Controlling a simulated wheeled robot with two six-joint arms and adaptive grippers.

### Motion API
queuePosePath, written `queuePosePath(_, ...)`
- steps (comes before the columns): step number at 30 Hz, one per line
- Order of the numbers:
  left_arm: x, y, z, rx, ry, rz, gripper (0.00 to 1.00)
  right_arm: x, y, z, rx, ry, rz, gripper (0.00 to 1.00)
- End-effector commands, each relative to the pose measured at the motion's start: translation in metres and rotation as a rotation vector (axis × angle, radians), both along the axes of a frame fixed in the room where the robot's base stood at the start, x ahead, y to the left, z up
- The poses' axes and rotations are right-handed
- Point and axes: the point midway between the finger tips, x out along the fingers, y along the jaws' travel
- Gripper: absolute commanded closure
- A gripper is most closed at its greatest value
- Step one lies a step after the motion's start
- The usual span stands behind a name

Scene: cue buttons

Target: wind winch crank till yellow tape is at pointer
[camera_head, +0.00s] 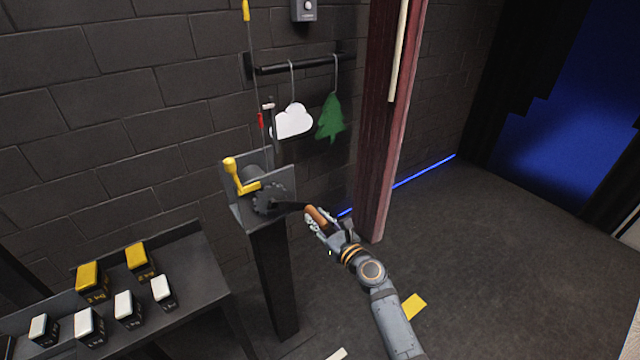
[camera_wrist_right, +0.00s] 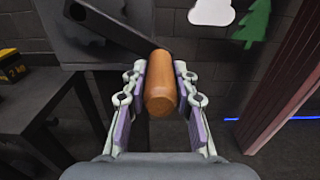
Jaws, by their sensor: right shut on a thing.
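The winch (camera_head: 268,200) sits on a dark post against the block wall. Its dark crank arm (camera_head: 290,206) points right and ends in an orange-brown wooden handle (camera_head: 316,214). My right gripper (camera_head: 322,222) is shut on this handle. In the right wrist view the handle (camera_wrist_right: 161,88) lies between the two finger pads. A thin rope rises from the winch. A yellow tape (camera_head: 246,11) is on it near the top edge of the picture, and a red tape (camera_head: 261,120) is lower. A small pale-tipped piece (camera_head: 268,106) beside the rope may be the pointer. My left gripper is out of view.
A yellow lever (camera_head: 236,172) stands on the winch. A white cloud (camera_head: 292,121) and green tree (camera_head: 331,118) hang from a bar above. A bench at lower left carries several yellow-topped and white-topped blocks (camera_head: 88,276).

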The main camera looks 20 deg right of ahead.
Motion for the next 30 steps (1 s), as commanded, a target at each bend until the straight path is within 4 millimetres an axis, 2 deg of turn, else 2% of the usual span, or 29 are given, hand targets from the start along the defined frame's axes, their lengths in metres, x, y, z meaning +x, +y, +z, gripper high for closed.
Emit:
queuePosePath(1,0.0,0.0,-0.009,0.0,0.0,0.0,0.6,-0.003,0.008,-0.012,0.007,0.005,0.008,1.0)
queuePosePath(7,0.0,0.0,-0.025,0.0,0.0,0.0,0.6,-0.01,0.027,-0.032,0.008,0.003,0.009,1.0)
queuePosePath(20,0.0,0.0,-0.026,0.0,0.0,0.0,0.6,-0.012,0.034,-0.033,0.005,-0.002,0.008,1.0)
queuePosePath(30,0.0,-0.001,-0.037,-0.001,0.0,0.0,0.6,-0.026,0.077,-0.046,0.012,-0.005,0.008,1.0)
